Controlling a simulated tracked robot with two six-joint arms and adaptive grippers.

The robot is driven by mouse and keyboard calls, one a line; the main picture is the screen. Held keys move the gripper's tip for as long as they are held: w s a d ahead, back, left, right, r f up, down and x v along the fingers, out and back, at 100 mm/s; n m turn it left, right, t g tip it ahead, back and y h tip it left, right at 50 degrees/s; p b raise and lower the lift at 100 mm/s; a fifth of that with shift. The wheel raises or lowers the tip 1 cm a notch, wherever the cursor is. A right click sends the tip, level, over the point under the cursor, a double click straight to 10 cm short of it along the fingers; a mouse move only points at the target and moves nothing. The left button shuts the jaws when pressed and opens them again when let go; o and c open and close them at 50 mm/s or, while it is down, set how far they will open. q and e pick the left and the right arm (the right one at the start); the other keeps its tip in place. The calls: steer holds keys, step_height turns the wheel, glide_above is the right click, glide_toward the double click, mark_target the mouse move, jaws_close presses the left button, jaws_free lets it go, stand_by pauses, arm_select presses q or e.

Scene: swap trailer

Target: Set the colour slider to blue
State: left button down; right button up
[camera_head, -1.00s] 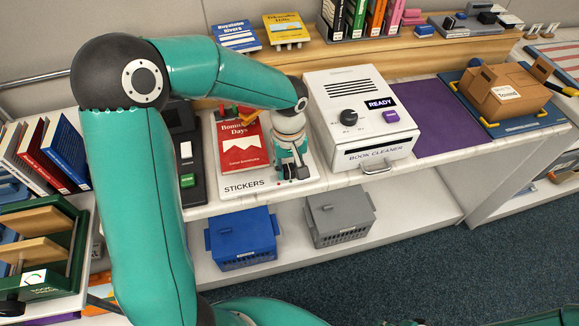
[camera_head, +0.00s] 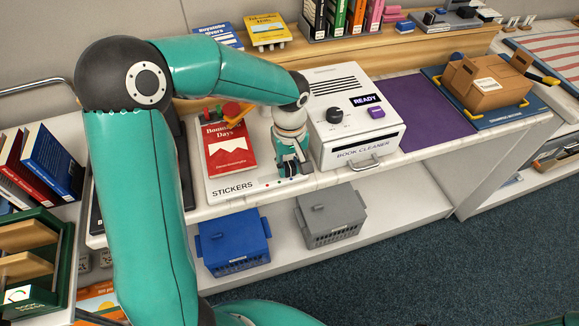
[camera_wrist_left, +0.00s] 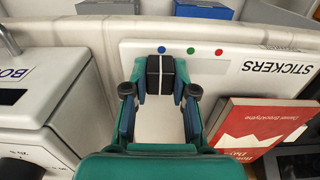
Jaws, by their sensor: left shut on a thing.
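The colour slider's black knob (camera_wrist_left: 160,76), with a white line across it, sits on the white STICKERS board (camera_wrist_left: 228,67). In the left wrist view it lines up with the blue dot (camera_wrist_left: 162,49). The green dot (camera_wrist_left: 190,50) and the red dot (camera_wrist_left: 218,52) are to its right in that view. My left gripper (camera_wrist_left: 161,80) is shut on the knob, one finger on each side. In the head view my left gripper (camera_head: 294,169) is at the board's right end and hides the knob. My right gripper is not in view.
The book cleaner (camera_head: 352,120) stands close to the right of my left gripper. A red book (camera_head: 228,150) lies on the STICKERS board, with small coloured pieces (camera_head: 230,113) behind it. A blue crate (camera_head: 233,243) and a grey crate (camera_head: 331,215) are on the shelf below.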

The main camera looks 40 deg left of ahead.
mark_target(291, 164)
arm_select(q)
steer(key=shift+w, duration=0.2)
steer(key=c, duration=0.9)
jaws_free()
steer(key=shift+w+d, duration=0.1)
steer(key=shift+d, duration=0.05)
step_height(291, 164, up, 12)
